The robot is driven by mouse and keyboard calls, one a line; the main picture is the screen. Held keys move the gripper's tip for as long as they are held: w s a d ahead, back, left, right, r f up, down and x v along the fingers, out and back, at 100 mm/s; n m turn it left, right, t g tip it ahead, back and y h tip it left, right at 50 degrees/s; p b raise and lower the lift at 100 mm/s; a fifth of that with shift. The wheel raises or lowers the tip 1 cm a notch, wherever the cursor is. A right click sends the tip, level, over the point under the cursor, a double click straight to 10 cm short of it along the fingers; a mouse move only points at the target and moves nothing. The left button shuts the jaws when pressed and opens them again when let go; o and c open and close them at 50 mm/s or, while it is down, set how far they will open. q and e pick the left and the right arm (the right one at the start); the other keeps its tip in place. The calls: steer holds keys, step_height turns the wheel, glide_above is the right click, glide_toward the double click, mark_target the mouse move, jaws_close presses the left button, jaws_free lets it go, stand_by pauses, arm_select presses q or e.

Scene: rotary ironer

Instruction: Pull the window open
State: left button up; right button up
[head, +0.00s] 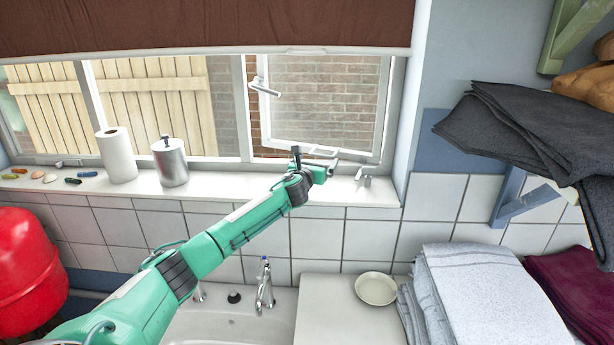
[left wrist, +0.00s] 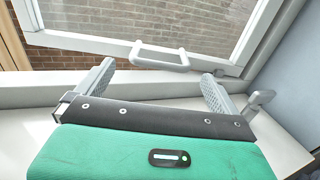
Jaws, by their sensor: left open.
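The window pane (head: 325,100) on the right has a white frame and stands ajar, with a strip of brick showing at its left edge. A grey lever handle (head: 265,89) is on its left side. A pale bar handle (head: 322,152) is on its bottom rail; it also shows in the left wrist view (left wrist: 160,66). My left gripper (head: 316,160) is open over the sill, just in front of the bar handle. In the left wrist view the bar handle lies ahead, between the lines of the two fingers, with nothing gripped. My right gripper is out of view.
The sill (head: 225,185) holds a paper roll (head: 116,155), a metal canister (head: 170,162) and small items. A metal stay (head: 364,176) stands right of my gripper. A tap (head: 265,287) and sink lie below. A brown blind (head: 200,25) hangs above; folded towels (head: 490,295) are at right.

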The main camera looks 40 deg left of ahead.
arm_select(q)
steer(key=b+v, duration=0.2)
steer(key=v, duration=0.5)
steer(key=shift+s+f, duration=0.1)
steer(key=shift+s, duration=0.05)
steer(key=shift+v, duration=0.95)
steer(key=shift+d, duration=0.1)
